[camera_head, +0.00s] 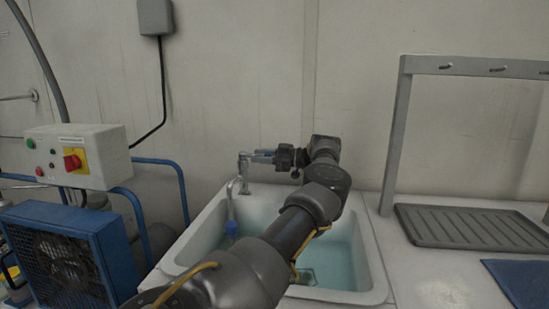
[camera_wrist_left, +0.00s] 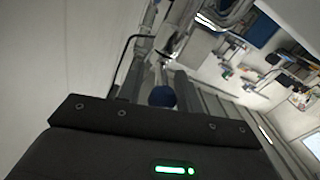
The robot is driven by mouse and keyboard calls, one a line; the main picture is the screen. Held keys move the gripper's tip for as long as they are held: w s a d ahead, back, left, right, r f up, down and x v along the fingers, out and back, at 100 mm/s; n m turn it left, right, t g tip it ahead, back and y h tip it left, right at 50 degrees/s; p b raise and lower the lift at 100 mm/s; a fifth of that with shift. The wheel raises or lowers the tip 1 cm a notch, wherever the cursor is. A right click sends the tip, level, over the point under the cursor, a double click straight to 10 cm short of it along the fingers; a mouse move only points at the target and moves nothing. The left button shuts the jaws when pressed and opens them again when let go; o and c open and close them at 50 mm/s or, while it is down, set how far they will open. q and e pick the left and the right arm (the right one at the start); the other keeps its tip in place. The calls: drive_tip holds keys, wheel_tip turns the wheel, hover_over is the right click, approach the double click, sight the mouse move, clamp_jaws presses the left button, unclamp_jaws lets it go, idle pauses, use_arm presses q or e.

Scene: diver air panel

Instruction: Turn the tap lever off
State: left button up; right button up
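The metal tap (camera_head: 243,170) stands at the back left rim of the white sink (camera_head: 376,262), its spout bending down over the basin. My left arm reaches across the sink. My left gripper (camera_head: 262,156) points left at the tap's top, where the lever is mostly hidden by the fingers. In the left wrist view, a round dark blue knob (camera_wrist_left: 162,96) sits between the two grey fingers of my left gripper (camera_wrist_left: 161,62). The fingers look apart, with the knob close to them; I cannot tell whether they touch it. My right gripper is not in view.
A control box (camera_head: 100,152) with a red knob and a blue fan unit (camera_head: 70,255) are left. A grey rack frame (camera_head: 396,135) and ribbed tray (camera_head: 470,228) are right. The wall is close behind.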

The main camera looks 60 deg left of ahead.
use_arm(q)
drive_tip(key=v, duration=1)
drive_tip(key=shift+d, duration=0.25)
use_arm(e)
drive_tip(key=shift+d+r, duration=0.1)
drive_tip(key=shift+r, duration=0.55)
use_arm(q)
drive_tip(key=shift+w, duration=0.15)
